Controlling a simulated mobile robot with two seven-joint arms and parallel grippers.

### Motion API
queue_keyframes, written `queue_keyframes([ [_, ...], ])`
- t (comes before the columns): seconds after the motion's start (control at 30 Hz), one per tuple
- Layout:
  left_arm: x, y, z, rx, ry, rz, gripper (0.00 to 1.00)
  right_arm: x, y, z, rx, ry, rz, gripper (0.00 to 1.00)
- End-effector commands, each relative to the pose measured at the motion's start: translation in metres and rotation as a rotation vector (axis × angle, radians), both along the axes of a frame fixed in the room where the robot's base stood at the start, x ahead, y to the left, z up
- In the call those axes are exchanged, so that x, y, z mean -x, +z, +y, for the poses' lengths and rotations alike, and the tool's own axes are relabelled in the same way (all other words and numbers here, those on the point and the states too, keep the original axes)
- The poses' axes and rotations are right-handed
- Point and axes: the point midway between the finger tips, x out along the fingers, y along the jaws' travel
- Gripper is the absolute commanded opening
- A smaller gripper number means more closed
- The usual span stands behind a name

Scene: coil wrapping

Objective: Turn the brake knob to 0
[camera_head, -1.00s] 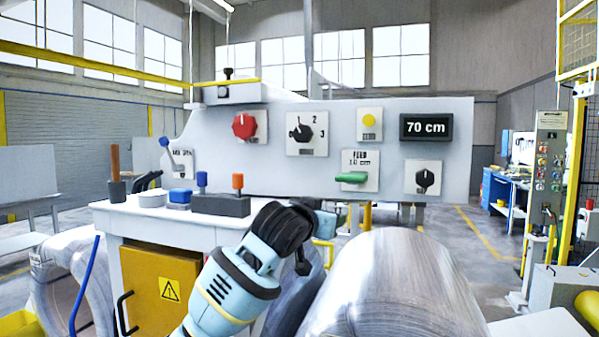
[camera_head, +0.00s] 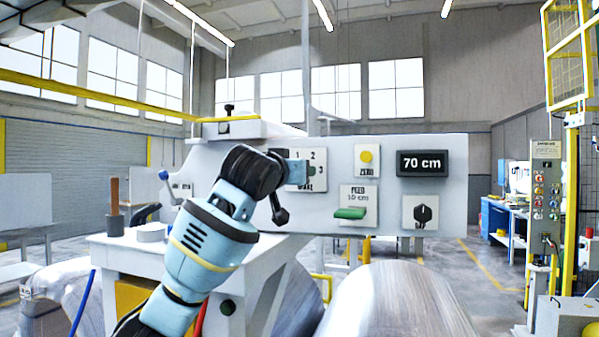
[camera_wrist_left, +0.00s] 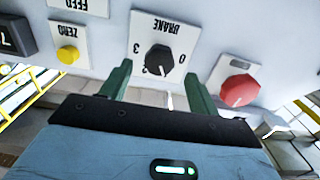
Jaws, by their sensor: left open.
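The brake knob (camera_wrist_left: 160,59) is a dark round knob on a white plate (camera_wrist_left: 140,30) marked BRAKE, upside down in the left wrist view, with 3 on one side and 0 on the other. I cannot tell surely which number its pointer faces. My left gripper (camera_wrist_left: 158,72) is open and empty. Its two green fingers lie to either side of the knob in that view, and I see no clear contact. In the head view my left gripper (camera_head: 309,172) is in front of the brake plate (camera_head: 300,184) and hides the knob. My right gripper is not in view.
A red knob (camera_wrist_left: 239,90) sits beside the brake plate. A yellow ZERO button (camera_head: 366,156), a green FEED handle (camera_head: 350,213), a black knob (camera_head: 422,213) and a display reading 70 cm (camera_head: 423,163) share the panel. A large metal coil (camera_head: 395,300) lies below.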

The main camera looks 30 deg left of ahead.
Motion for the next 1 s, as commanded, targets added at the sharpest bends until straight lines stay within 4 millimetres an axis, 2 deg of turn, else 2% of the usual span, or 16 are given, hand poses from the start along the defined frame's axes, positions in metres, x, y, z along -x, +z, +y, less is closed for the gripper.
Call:
queue_keyframes([
  [0.13, -0.02, 0.0, 0.005, 0.001, 0.001, 0.002, 0.61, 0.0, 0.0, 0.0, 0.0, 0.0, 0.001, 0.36],
  [0.33, -0.038, 0.001, 0.009, 0.0, 0.0, 0.0, 0.61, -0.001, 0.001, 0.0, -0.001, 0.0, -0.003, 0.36],
  [0.5, -0.045, 0.001, 0.011, -0.001, 0.0, -0.001, 0.61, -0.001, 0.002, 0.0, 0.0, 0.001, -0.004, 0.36],
  [0.8, -0.046, 0.0, 0.011, -0.001, 0.0, -0.001, 0.61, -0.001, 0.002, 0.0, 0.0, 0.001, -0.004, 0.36],
  [1.0, -0.046, 0.0, 0.011, -0.001, 0.0, -0.001, 0.35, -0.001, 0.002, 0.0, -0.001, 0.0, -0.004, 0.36],
])
